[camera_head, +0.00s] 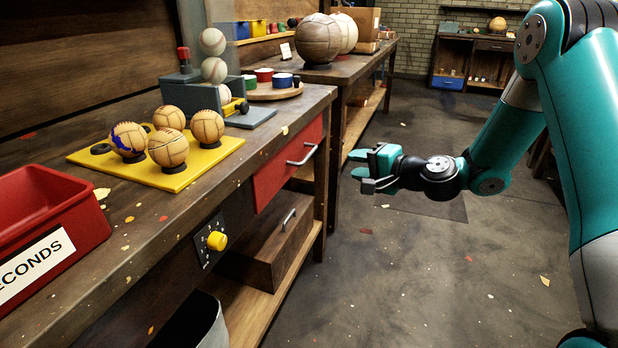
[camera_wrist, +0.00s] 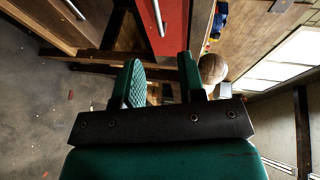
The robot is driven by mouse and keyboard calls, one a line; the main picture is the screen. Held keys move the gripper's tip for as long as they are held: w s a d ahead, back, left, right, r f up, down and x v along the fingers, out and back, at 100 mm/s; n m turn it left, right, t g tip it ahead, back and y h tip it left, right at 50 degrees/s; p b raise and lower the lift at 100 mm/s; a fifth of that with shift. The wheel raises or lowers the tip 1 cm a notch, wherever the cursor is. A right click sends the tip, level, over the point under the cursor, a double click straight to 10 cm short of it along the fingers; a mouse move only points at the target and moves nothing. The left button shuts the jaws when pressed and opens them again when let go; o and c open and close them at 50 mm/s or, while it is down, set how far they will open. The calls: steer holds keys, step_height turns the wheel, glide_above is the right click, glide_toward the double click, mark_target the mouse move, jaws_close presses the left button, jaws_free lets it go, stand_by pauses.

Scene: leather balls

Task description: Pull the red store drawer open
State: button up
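The red store drawer (camera_head: 285,163) sits under the bench top near its right end and looks shut. Its grey bar handle (camera_head: 303,154) stands out from the front. My gripper (camera_head: 362,172) is to the right of the handle and apart from it, over the floor aisle. In the wrist view the red drawer front (camera_wrist: 163,22) is at the top, with its handle (camera_wrist: 157,15) beyond the fingers. My two green fingers (camera_wrist: 160,85) stand apart with nothing between them.
A wooden drawer or box (camera_head: 272,245) with a handle is below the red drawer. A yellow knob (camera_head: 217,241) juts from the bench front. A yellow tray (camera_head: 205,170) with several balls and a red bin (camera_head: 45,215) are on top.

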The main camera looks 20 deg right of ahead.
steer(key=f, duration=0.1)
glide_toward(309, 153)
steer(key=shift+m+t, duration=0.3)
steer(key=x, duration=0.6)
steer(key=f+x, duration=0.1)
steer(key=x, duration=0.3)
steer(key=shift+s+a, duration=0.1)
jaws_close()
